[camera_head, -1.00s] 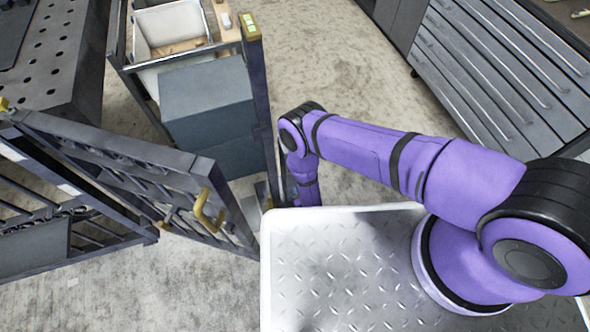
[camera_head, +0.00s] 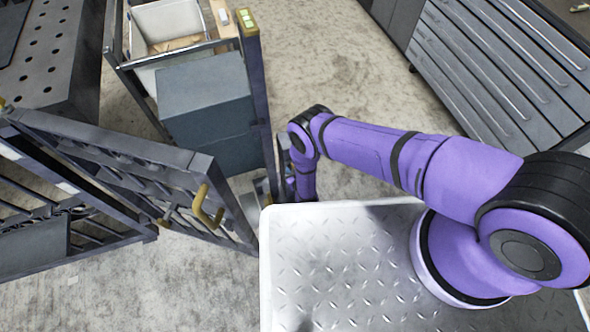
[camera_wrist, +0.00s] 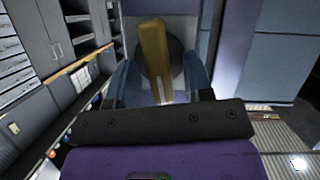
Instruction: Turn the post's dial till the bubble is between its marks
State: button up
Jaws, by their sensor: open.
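The dial (camera_wrist: 174,62) is a dark disc with a yellow-brown bar handle (camera_wrist: 153,50) across it, close ahead in the wrist view. My gripper (camera_wrist: 161,88) is open, with one blue-grey finger on each side of the handle's lower part. I cannot tell whether either finger touches it. In the head view, the dark post (camera_head: 258,95) stands left of my purple arm. Its yellow top carries a small green level vial (camera_head: 246,19). The bubble and marks are too small to read. The dial and my fingertips are hidden there.
A dark gate (camera_head: 120,165) with a yellow handle (camera_head: 208,208) stands at left. Blue-grey boxes (camera_head: 205,105) and a white bin (camera_head: 168,28) sit behind the post. A drawer cabinet (camera_head: 500,70) is at upper right. Bare floor (camera_head: 345,75) lies between.

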grip_shut()
jog(key=shift+d+m+g+y, duration=0.1)
jog(key=shift+m+g+y, duration=0.25)
jog(key=shift+m, duration=0.25)
grip_release()
jog(key=v, duration=1)
jog(key=shift+s+d, duration=0.25)
jog(key=shift+s, duration=0.15)
